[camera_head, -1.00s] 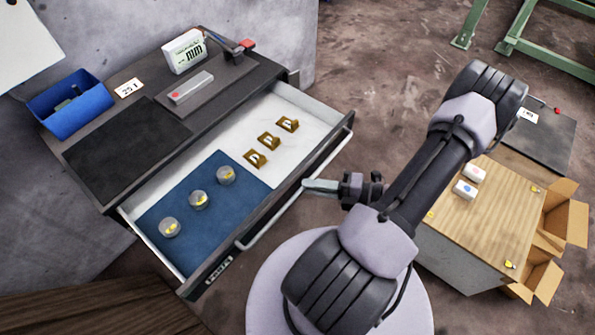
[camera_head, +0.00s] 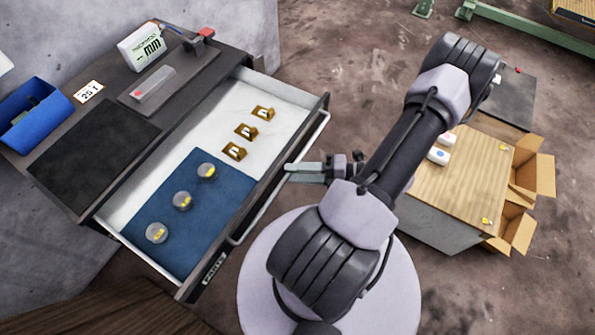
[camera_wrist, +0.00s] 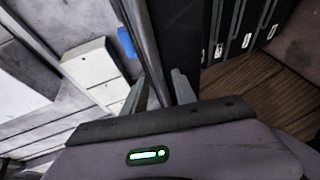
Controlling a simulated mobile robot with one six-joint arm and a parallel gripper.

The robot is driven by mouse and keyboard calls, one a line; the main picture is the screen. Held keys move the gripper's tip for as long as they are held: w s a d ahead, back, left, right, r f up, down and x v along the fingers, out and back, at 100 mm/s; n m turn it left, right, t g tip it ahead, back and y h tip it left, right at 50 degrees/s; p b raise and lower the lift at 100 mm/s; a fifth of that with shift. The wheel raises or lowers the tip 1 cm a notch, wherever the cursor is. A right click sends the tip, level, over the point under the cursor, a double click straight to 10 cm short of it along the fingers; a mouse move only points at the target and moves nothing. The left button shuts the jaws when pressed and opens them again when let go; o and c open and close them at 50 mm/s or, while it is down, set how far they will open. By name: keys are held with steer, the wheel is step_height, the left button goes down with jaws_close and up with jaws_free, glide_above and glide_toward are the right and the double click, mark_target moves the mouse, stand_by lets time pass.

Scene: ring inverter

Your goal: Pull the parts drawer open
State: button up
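The parts drawer (camera_head: 235,103) stands pulled out from the dark workbench cabinet, with its white floor and blue mat showing. Its long bar handle (camera_head: 246,232) runs along the drawer front. My gripper (camera_head: 291,172) is at the middle of the handle, with its two fingers showing apart in the head view. In the wrist view the fingers (camera_wrist: 160,92) stand on either side of the handle bar (camera_wrist: 146,40). Exact finger contact with the bar is hard to see.
The drawer holds several round clear-topped parts (camera_head: 182,200) and brass holders (camera_head: 245,131). A blue bin (camera_head: 40,125), a display box (camera_head: 143,46) and a black mat (camera_head: 95,150) are on the cabinet. A wooden-topped stand (camera_head: 465,185) with cartons (camera_head: 530,172) is at right.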

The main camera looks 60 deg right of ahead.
steer(key=p+v, duration=0.2)
steer(key=v, duration=1.5)
steer(key=shift+s+r+p, duration=0.2)
steer(key=shift+p, duration=0.15)
steer(key=shift+w+d, duration=0.1)
